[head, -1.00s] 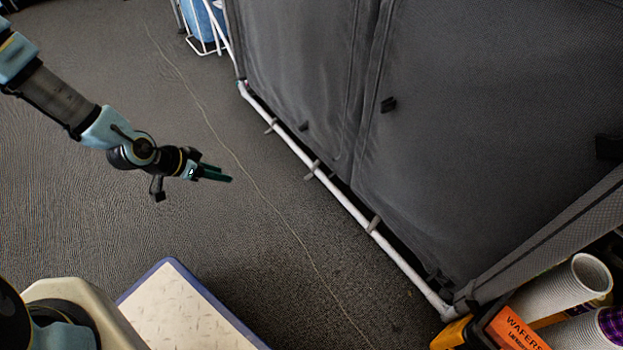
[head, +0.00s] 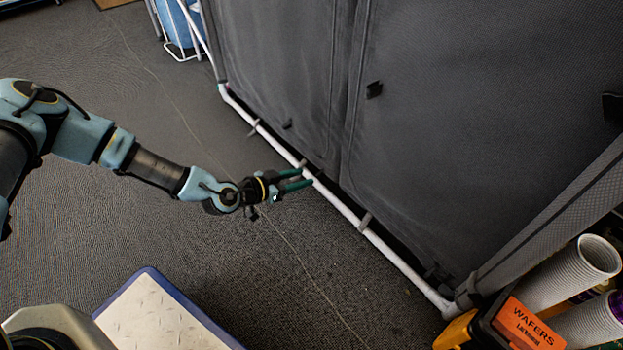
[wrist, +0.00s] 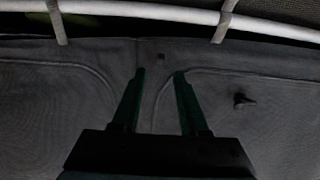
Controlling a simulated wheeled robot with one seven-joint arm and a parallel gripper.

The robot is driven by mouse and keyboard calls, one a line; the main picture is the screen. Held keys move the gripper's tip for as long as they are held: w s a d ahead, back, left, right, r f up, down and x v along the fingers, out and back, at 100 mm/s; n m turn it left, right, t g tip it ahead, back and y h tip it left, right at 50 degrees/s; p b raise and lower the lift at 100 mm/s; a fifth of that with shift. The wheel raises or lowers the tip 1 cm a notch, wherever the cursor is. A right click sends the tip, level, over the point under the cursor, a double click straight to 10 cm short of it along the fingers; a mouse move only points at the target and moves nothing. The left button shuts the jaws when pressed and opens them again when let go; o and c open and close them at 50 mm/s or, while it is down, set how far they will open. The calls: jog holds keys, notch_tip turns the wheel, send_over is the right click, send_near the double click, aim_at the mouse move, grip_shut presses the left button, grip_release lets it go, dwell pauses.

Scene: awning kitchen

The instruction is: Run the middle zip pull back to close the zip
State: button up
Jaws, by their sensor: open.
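The grey fabric wall (head: 450,150) has a vertical seam (head: 347,100) running down its middle to the white bottom pole; I take this as the middle zip. A small black tab (head: 374,90) sits right of the seam and another (head: 287,125) left of it. My gripper (head: 303,178) is open and empty, near the lower end of the seam. In the wrist view, its two dark green fingers (wrist: 160,73) are spread before the fabric. A small dark square (wrist: 161,57) shows just beyond the tips; I cannot tell if it is the zip pull.
The white pole (head: 392,259) runs along the wall's foot, with strap loops around it. An orange wafers box (head: 525,325) and stacked white cups (head: 570,272) stand at the lower right. A blue-edged pale board (head: 155,318) lies at the bottom. The carpet between is clear.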

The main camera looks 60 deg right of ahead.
aim_at(318, 174)
jog(key=shift+b+x, duration=0.75)
jog(key=shift+x, duration=1.6)
jog(key=shift+a, duration=0.1)
grip_shut()
